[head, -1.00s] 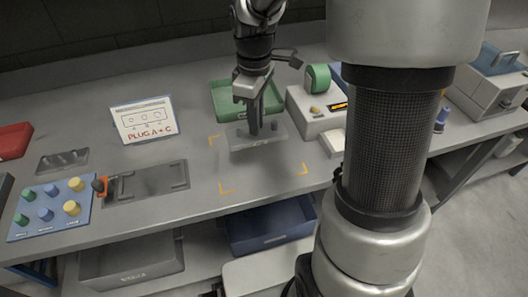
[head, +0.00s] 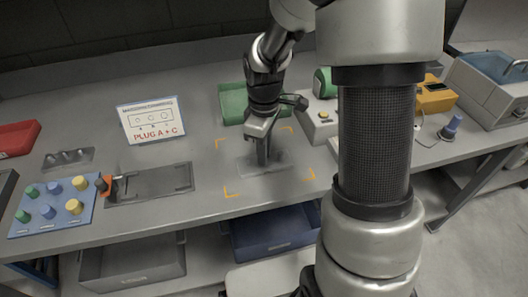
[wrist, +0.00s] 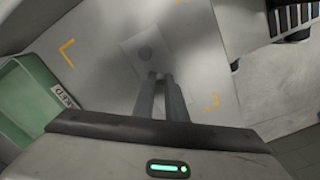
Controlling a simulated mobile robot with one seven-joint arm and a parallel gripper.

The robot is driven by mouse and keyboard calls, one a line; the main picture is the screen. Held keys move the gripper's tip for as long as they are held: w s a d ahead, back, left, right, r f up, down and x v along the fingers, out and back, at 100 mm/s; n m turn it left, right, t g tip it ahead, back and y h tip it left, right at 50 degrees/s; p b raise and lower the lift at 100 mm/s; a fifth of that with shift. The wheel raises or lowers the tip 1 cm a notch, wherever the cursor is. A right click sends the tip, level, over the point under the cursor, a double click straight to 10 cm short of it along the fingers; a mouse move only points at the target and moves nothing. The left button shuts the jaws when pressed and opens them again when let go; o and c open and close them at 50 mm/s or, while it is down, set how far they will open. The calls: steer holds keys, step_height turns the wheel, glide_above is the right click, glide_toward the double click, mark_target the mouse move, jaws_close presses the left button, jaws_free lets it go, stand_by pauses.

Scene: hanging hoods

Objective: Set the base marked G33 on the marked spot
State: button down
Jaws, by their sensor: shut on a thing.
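A flat grey base (head: 253,167) is under my gripper (head: 263,163) in the head view, inside the marked spot's orange corner marks (head: 231,192). My fingers are shut on it from above. In the wrist view the base (wrist: 130,47) shows as a pale plate with a round dark mark, beyond my fingertips (wrist: 160,76). Orange corner marks (wrist: 68,52) lie on both sides of it. It looks level and very low over the table; I cannot tell if it touches. No G33 marking is readable.
A grey fixture plate (head: 150,185), a sign (head: 152,120) and a blue peg board (head: 52,207) are to the left.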

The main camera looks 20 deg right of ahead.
steer(key=shift+f, duration=0.15)
steer(key=c, duration=1.8)
jaws_free()
